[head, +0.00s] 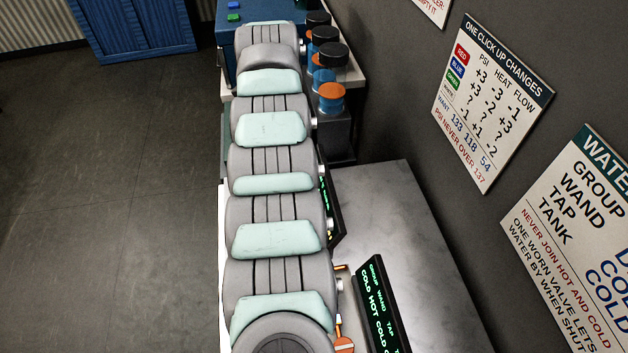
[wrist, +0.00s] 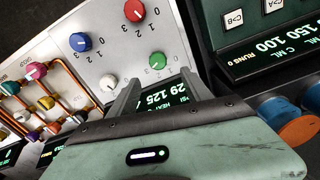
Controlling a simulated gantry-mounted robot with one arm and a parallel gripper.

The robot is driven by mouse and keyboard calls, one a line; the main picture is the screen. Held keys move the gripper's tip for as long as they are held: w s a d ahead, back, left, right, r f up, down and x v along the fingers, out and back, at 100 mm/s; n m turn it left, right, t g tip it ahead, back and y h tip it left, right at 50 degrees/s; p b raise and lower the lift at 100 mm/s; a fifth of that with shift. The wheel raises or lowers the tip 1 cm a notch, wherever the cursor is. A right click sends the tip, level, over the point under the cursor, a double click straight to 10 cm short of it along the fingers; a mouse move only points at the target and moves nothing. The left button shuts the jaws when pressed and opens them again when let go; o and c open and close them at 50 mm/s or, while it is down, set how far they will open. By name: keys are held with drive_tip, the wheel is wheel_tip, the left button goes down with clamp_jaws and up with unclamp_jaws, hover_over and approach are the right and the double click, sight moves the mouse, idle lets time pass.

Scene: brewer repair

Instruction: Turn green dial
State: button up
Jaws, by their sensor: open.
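The green dial (wrist: 158,61) is a round knob with a pale pointer mark on a light grey panel (wrist: 112,50) in the wrist view. Numerals stand around it; I cannot tell surely which one it points at. My gripper (wrist: 160,78) is open, its two grey fingers reaching toward the panel with the green dial just beyond and between their tips. They look apart from it. A green-lit readout (wrist: 158,101) below the dial is partly hidden by the fingers; "29" and "125" show. In the head view my arm hides the panel and gripper.
A red dial (wrist: 135,10), a blue dial (wrist: 78,41) and a white knob (wrist: 108,83) share the panel. Orange pipes with coloured knobs (wrist: 36,71) are at left. Orange-and-blue cylinders (wrist: 298,130) stand at right. A wall chart (head: 490,100) lists click changes.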

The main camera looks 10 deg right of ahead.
wheel_tip(320, 180, down, 11)
drive_tip(key=shift+s+r+b, duration=0.15)
drive_tip(key=shift+b, duration=0.3)
clamp_jaws()
idle(0.6)
